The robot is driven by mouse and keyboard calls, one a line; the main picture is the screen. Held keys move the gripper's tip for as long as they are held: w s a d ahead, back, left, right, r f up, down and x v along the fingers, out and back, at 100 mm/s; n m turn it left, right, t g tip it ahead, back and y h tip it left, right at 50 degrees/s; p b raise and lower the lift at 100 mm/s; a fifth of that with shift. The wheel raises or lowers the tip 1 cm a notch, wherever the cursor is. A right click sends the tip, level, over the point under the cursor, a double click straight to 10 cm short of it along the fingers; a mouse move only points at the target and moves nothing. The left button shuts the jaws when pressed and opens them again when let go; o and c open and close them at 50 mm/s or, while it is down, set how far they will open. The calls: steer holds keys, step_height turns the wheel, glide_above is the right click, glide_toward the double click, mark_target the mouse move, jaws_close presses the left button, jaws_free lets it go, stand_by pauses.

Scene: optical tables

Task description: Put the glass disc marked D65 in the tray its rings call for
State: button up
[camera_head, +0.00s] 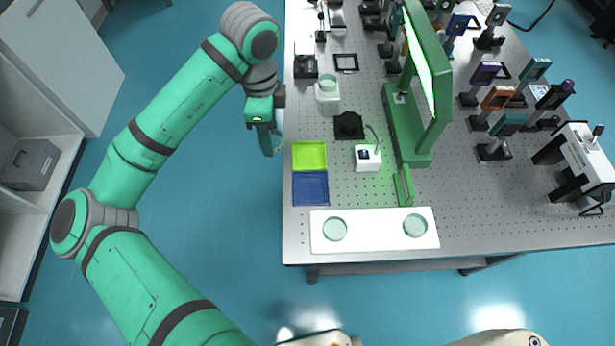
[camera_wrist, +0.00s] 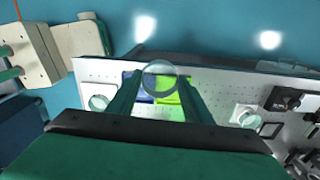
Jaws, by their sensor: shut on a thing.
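My gripper (camera_head: 270,142) hangs just off the table's left edge, beside the yellow-green tray (camera_head: 309,156) and the blue tray (camera_head: 310,188). In the wrist view my gripper (camera_wrist: 160,82) is shut on a clear glass disc (camera_wrist: 160,68), held upright between its fingertips. The two trays show beyond the disc. I cannot read a D65 mark or make out rings on it. Two more glass discs, left (camera_head: 335,229) and right (camera_head: 415,225), lie on a white board (camera_head: 375,233). Another disc (camera_head: 328,81) sits on a white stand (camera_head: 328,99).
A tall green frame with a lit panel (camera_head: 420,60) stands on the perforated table (camera_head: 480,200), right of the trays. A small white device (camera_head: 367,157) and a black mount (camera_head: 348,125) stand between. Several optics mounts crowd the back right. Floor left of the table is clear.

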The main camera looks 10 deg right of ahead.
steer(key=a+m, duration=0.2)
steer(key=shift+w+m, duration=0.4)
steer(key=s+d+f+m, duration=0.1)
steer(key=s+d+f, duration=0.1)
steer(key=s+d+f+m, duration=0.2)
steer(key=d+f, duration=0.1)
steer(key=s+d+f+m, duration=0.2)
steer(key=s+d+f, duration=0.1)
steer(key=shift+s+d+f, duration=0.1)
steer(key=shift+d+f, duration=0.1)
steer(key=shift+d, duration=0.05)
steer(key=shift+s+d+f, duration=0.2)
steer(key=shift+d+f, duration=0.15)
steer(key=shift+f, duration=0.15)
steer(key=shift+s+d+f, duration=0.2)
steer(key=shift+d+f, duration=0.1)
steer(key=shift+f, duration=1.7)
steer(key=shift+f, duration=0.1)
steer(key=o, duration=1)
